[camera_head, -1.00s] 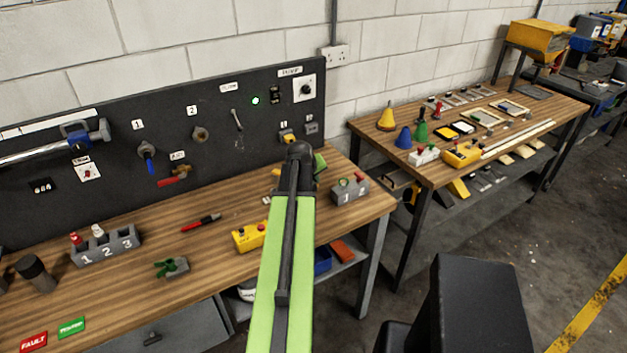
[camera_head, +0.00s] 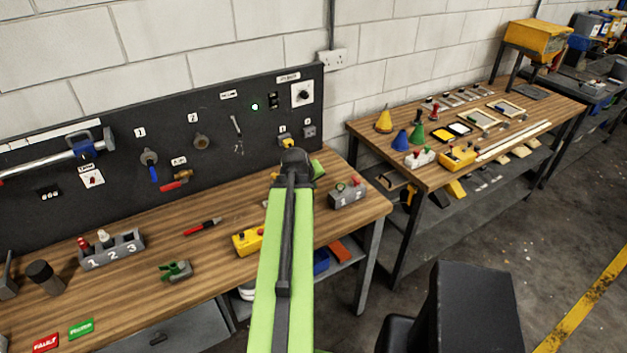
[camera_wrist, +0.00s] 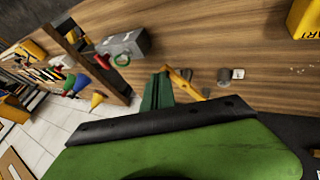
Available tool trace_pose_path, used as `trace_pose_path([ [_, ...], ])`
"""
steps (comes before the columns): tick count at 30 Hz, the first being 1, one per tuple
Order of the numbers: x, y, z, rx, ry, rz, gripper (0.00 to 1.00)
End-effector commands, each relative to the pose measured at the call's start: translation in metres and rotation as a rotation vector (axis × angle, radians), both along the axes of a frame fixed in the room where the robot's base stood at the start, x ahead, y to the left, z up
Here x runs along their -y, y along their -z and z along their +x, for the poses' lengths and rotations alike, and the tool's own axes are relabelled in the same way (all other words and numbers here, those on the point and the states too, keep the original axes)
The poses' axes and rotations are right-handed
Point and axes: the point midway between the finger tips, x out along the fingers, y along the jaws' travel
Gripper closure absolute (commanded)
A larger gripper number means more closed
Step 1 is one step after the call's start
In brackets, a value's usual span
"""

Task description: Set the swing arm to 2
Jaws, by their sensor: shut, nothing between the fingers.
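A yellow bar (camera_wrist: 184,84), which looks like the swing arm, lies on the wooden bench in the wrist view. A small dark round post (camera_wrist: 224,76) and a white label (camera_wrist: 238,74) are to its right; the label's marking is too small to read. My gripper (camera_wrist: 158,88) is shut and empty, with its green fingers just left of the bar. I cannot tell whether they touch it. In the head view my own arm hides most of this area, and only a bit of my green gripper (camera_head: 318,169) shows.
A grey block marked 1 and 2 (camera_head: 347,194) stands near the bench's right end; it also shows in the wrist view (camera_wrist: 125,47). A yellow button box (camera_head: 248,241) is left of my arm. The black panel (camera_head: 60,225) rises behind. A second bench (camera_head: 400,170) stands right.

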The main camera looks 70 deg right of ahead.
Motion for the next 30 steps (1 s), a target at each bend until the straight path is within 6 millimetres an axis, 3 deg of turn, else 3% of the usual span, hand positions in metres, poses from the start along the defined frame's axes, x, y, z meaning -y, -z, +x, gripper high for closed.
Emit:
trace_pose_path([
  [1, -0.006, -0.012, 0.001, 0.000, -0.002, 0.000, 1.00],
  [8, -0.016, -0.033, -0.015, 0.000, 0.016, 0.001, 1.00],
  [25, -0.014, -0.032, -0.016, 0.000, 0.018, 0.002, 1.00],
  [28, -0.018, -0.028, 0.006, 0.000, -0.017, 0.001, 1.00],
  [30, -0.029, -0.024, 0.045, 0.000, -0.078, 0.002, 1.00],
])
